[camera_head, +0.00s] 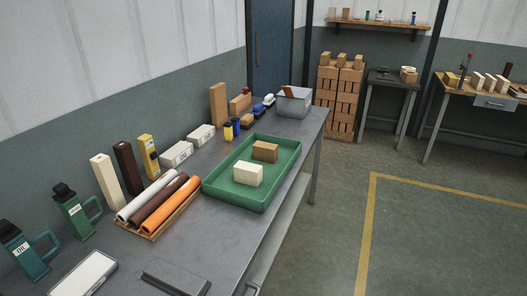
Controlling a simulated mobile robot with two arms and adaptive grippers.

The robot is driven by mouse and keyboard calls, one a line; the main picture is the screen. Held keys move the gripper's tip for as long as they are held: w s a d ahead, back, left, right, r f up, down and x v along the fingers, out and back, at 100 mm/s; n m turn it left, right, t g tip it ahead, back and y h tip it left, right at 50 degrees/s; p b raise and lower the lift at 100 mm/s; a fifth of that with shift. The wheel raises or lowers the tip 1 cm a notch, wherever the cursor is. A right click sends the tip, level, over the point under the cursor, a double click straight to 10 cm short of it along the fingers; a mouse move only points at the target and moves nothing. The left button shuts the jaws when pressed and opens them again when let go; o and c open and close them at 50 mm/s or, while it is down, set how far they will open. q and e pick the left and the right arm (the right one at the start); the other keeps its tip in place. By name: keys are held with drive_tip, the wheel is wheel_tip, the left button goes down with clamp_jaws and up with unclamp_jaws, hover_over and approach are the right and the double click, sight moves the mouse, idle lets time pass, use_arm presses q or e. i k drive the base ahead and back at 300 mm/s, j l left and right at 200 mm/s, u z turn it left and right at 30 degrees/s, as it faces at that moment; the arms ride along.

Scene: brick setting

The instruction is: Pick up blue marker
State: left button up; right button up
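No clear marker shape stands out to me at this size. A small dark blue upright item (236,126) stands on the grey workbench (222,222), behind the green tray and next to a yellow upright item (228,132). Another small blue item (258,109) lies farther back, near the grey metal box. I cannot tell which of these, if either, is the blue marker. Neither of my grippers is in view.
A green tray (209,191) holds a cream block (248,174) and a brown block (265,151). Rolls on a wooden rack (152,234), bottles and boxes line the wall side. A grey metal box (294,103) stands at the far end. Floor right of the bench is clear.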

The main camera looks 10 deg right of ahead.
sight(235, 121)
drive_tip(key=l+u, duration=0.15)
drive_tip(key=u, duration=0.3)
drive_tip(key=i+l+u, duration=0.1)
drive_tip(key=u, duration=0.35)
drive_tip(key=l+u, duration=0.25)
drive_tip(key=u, duration=0.2)
drive_tip(key=l+u, duration=0.15)
drive_tip(key=u, duration=0.3)
drive_tip(key=k+l+u, duration=0.2)
drive_tip(key=l, duration=0.35)
drive_tip(key=k+l+u, duration=0.2)
drive_tip(key=l, duration=0.35)
drive_tip(key=l+u, duration=0.2)
drive_tip(key=l, duration=0.3)
drive_tip(key=k+l+u, duration=0.25)
drive_tip(key=l, duration=0.2)
drive_tip(key=k+l+u, duration=0.4)
drive_tip(key=k+l, duration=0.2)
drive_tip(key=l, duration=0.15)
